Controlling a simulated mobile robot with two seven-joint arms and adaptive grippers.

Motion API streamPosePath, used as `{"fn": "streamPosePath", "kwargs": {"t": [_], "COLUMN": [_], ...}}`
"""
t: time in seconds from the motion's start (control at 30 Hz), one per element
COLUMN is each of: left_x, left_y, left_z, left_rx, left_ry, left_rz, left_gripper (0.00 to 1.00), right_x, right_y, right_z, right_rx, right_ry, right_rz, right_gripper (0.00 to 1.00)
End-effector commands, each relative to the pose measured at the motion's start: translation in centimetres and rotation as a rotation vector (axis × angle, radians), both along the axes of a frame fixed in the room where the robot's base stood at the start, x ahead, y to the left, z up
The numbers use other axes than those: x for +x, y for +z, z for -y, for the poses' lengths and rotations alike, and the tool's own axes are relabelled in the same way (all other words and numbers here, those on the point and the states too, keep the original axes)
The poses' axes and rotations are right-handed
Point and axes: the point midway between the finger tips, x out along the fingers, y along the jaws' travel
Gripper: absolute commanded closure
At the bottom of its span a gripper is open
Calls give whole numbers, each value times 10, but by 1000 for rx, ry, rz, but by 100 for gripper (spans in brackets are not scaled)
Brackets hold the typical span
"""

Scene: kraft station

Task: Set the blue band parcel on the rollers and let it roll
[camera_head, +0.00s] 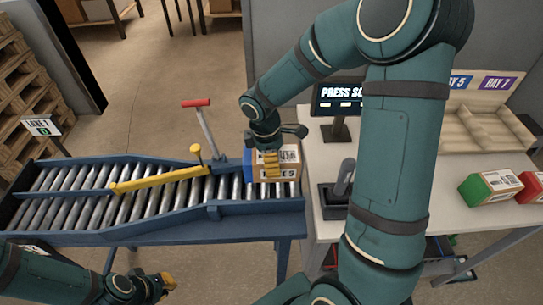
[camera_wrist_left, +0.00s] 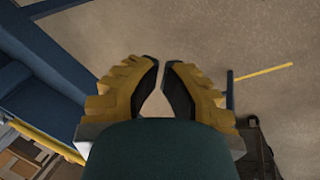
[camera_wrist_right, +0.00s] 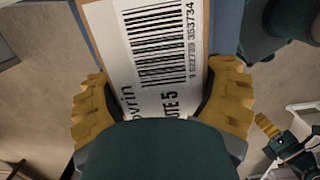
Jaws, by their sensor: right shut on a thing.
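The blue band parcel (camera_head: 288,167) is a brown carton with a white label and a blue end. It is at the right end of the rollers (camera_head: 100,208); I cannot tell whether its underside touches them. My right gripper (camera_head: 271,163) is shut on it from above. In the right wrist view the parcel's label (camera_wrist_right: 155,50) with a barcode and "ROUTE 5" lies between the yellow fingers (camera_wrist_right: 160,85). My left gripper (camera_head: 168,281) is empty in front of the conveyor. In the left wrist view its fingertips (camera_wrist_left: 162,65) are almost together over the floor.
A yellow bar (camera_head: 160,179) lies slantwise across the rollers. A red-handled lever (camera_head: 203,125) stands behind it. A LANE 1 sign (camera_head: 41,127) is at the far left. The table (camera_head: 400,190) on the right bears a screen (camera_head: 335,95), a green-ended parcel (camera_head: 488,188) and a red one (camera_head: 530,187).

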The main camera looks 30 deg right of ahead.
Motion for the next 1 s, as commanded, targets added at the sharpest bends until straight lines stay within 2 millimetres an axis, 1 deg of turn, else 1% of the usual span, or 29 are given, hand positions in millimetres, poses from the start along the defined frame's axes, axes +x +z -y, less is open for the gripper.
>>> {"fn": "streamPosePath", "kwargs": {"t": [0.03,0.5,0.67,0.97,1.0], "left_x": [-1,-11,-12,-12,-12], "left_y": [-6,-40,-45,-44,-44], "left_z": [0,2,2,2,2], "left_rx": [0,-5,-5,-7,-7], "left_ry": [-2,-19,-22,-23,-23], "left_rz": [-2,-24,-26,-27,-27], "left_gripper": [100,100,100,100,100], "right_x": [0,-1,-1,-1,-1], "right_y": [-7,-48,-53,-53,-53], "right_z": [0,2,3,3,3], "right_rx": [0,0,0,0,0], "right_ry": [0,0,-1,0,0], "right_rz": [0,1,1,1,1], "right_gripper": [67,67,67,67,7]}}
